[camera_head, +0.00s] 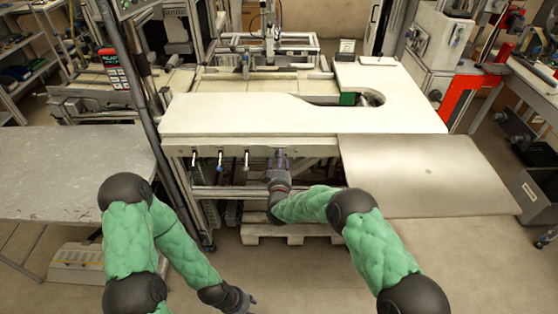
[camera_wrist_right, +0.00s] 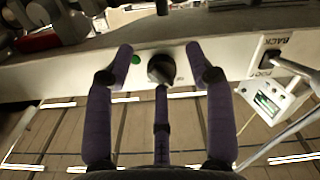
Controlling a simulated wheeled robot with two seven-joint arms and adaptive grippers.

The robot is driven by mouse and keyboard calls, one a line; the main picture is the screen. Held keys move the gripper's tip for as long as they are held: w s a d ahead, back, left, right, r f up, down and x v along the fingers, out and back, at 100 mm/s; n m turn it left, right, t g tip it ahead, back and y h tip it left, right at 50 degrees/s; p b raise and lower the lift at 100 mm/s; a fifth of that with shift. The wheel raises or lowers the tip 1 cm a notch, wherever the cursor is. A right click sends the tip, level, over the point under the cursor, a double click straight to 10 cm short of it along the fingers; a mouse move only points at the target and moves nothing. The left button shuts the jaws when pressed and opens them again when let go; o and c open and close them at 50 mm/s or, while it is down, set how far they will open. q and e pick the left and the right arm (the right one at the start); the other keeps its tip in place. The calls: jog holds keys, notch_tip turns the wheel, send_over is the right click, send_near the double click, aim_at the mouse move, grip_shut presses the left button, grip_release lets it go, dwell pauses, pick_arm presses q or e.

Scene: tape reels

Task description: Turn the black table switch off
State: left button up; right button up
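The black table switch (camera_wrist_right: 161,69) is a round black knob on the pale front rail of the table, seen in the right wrist view. My right gripper (camera_head: 281,156) is up at this rail in the head view, where it hides the switch. In the right wrist view its purple fingers are spread open, one on each side of the knob and a third below it. Gaps show between the side fingers and the knob. My left gripper (camera_head: 243,302) hangs low at the bottom of the head view; its fingers are too small to read.
A green button or light (camera_wrist_right: 135,59) sits just left of the switch. A lever with a labelled plate (camera_wrist_right: 270,58) is to the right. The white tabletop (camera_head: 230,115) lies above the rail. A grey table (camera_head: 70,170) stands left and a metal sheet (camera_head: 425,175) right.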

jog(key=shift+r, duration=0.2)
jog(key=s, duration=1.2)
